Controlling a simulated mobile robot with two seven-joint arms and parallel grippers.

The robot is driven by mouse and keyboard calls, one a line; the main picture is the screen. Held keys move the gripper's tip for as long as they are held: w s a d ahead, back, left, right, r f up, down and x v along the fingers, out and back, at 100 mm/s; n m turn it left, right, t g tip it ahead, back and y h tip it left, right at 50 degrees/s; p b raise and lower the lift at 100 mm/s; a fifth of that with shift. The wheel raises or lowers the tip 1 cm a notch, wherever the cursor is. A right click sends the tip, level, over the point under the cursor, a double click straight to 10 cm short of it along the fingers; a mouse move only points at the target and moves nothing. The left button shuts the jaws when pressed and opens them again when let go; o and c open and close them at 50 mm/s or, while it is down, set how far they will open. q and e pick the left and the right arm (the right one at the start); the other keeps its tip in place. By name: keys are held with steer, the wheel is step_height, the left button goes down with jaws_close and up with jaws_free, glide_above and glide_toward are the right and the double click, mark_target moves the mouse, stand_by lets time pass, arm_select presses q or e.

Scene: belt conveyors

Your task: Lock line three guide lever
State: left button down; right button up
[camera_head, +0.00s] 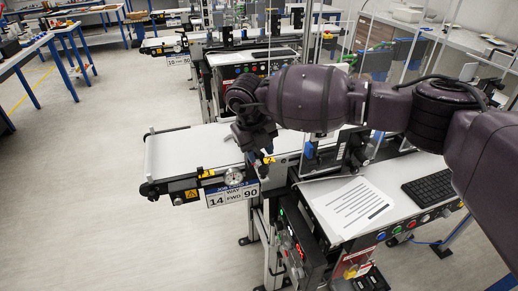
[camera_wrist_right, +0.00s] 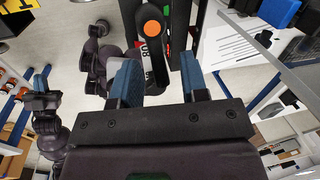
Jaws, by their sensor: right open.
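My right gripper (camera_head: 262,152) hangs over the front edge of the near conveyor (camera_head: 190,152), just above its sign (camera_head: 231,193), which has a blue top strip and the numbers 14 and 90. In the right wrist view the right gripper (camera_wrist_right: 158,82) is open, with blue fingers apart. A black lever with a round orange cap (camera_wrist_right: 152,27) shows between and beyond the fingers; I cannot tell whether they touch it. In the head view the arm and gripper hide the lever. What looks like my left gripper (camera_wrist_right: 39,80) shows at the left of the wrist view, away from the lever.
A side desk (camera_head: 330,185) with a printed sheet (camera_head: 350,207) and a keyboard (camera_head: 430,187) adjoins the conveyor on the right. A control box with buttons (camera_head: 295,240) is below. Other conveyors (camera_head: 250,57) stand behind.

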steer(key=shift+c, duration=0.3)
jaws_close()
steer(key=shift+a+m, duration=0.1)
steer(key=shift+m, duration=0.2)
steer(key=m, duration=0.1)
steer(key=a+m+b, duration=0.1)
steer(key=m, duration=0.1)
steer(key=shift+s+g+b, duration=0.1)
steer(key=shift+g+b, duration=0.2)
steer(key=shift+w+a+r+m+g+y+p, duration=0.15)
steer(key=shift+w+a+m+g, duration=0.45)
steer(key=shift+m, duration=1.95)
steer(key=shift+w+a+f+m+g+y+p, duration=0.1)
steer(key=shift+w+a+m+g+y+p, duration=0.5)
steer(key=shift+m, duration=2)
steer(key=shift+w+a+r+m+h+b, duration=0.1)
steer(key=shift+w+a+m+h+b, duration=0.2)
steer(key=shift+a+m, duration=1.5)
steer(key=shift+w+d+m, duration=0.1)
steer(key=shift+d+m, duration=0.7)
steer(key=shift+m, duration=0.15)
